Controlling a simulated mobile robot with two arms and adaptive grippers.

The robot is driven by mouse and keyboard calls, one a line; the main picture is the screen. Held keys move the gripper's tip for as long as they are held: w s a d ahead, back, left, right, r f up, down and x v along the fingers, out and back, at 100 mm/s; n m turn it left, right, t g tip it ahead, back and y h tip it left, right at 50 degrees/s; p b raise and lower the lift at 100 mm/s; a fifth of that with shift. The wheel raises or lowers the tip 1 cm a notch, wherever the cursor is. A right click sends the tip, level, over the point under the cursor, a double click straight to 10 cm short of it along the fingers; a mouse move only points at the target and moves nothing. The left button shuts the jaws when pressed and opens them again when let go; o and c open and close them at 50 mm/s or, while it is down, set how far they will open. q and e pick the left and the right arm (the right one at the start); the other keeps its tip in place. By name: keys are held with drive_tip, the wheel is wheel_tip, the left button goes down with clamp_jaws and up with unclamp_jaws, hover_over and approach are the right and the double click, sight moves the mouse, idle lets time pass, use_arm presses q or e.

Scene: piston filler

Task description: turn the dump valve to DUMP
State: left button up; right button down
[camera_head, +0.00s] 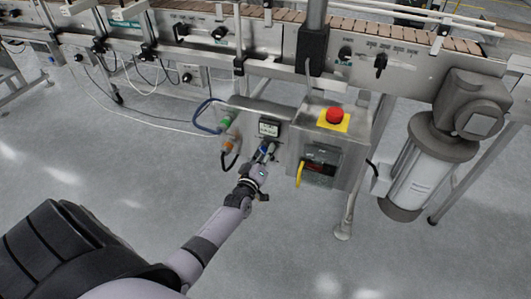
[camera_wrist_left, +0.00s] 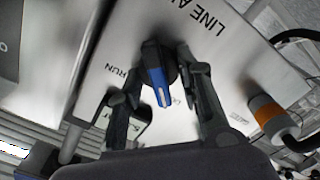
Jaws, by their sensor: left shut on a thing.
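The dump valve's handle is a blue and black knob (camera_wrist_left: 158,75) with a pale line along its blue part. It sits on a silver panel (camera_wrist_left: 240,60) printed "LINE AI…" and "RUN". The knob's pale-lined end points down in the left wrist view; a DUMP mark cannot be read. My left gripper (camera_wrist_left: 160,88) has one finger on each side of the knob and is shut on it. In the head view, my left gripper (camera_head: 263,160) is at the valve below a small display (camera_head: 269,128), and covers most of it. My right gripper is not in view.
A control box with a red emergency button (camera_head: 334,115) stands just right of my left gripper. Green and orange hose fittings (camera_head: 227,130) are close on its left. A conveyor (camera_head: 270,30) runs behind, and a motor (camera_head: 425,160) stands at right. The floor in front is clear.

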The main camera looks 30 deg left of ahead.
use_arm(q)
drive_tip(key=o, duration=1.1)
drive_tip(key=v, duration=1.2)
drive_tip(key=shift+d, duration=0.15)
